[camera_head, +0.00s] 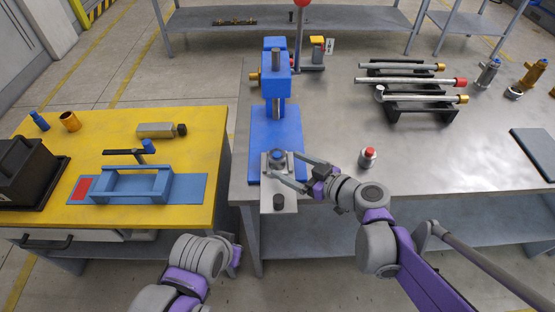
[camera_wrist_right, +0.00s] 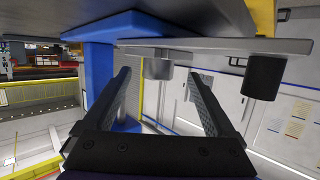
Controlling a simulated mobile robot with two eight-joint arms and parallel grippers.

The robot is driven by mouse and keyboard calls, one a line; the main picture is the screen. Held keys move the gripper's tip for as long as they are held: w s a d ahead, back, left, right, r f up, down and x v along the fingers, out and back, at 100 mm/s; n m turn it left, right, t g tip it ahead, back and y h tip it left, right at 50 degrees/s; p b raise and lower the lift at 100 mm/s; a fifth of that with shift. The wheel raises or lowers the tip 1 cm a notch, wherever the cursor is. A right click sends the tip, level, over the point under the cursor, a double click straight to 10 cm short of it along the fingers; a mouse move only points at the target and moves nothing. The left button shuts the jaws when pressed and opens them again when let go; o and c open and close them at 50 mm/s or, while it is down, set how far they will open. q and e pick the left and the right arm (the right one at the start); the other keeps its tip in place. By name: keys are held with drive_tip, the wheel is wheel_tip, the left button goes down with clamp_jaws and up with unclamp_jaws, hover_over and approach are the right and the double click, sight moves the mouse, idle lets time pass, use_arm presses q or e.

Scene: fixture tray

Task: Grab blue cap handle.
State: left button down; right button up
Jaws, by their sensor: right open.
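A blue round cap (camera_head: 277,156) sits on a grey block at the front of the blue press (camera_head: 276,85) in the head view. My right gripper (camera_head: 283,167) is open, its fingers spread beside the cap; contact cannot be told. In the right wrist view, the open fingers (camera_wrist_right: 160,85) point toward a short grey cylinder (camera_wrist_right: 158,68) on a flat plate, with nothing clearly gripped.
A dark knob (camera_head: 278,201) stands on the plate near the metal table's front edge. A red-topped cylinder (camera_head: 367,157) is just right of my right gripper. A rack of rods (camera_head: 412,84) stands farther back. The metal table's right middle (camera_head: 450,150) is clear.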

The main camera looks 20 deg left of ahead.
sight(282, 161)
drive_tip(key=x, duration=0.4)
drive_tip(key=shift+w+r, duration=0.1)
drive_tip(key=shift+w, duration=0.05)
drive_tip(key=shift+d, duration=0.1)
clamp_jaws()
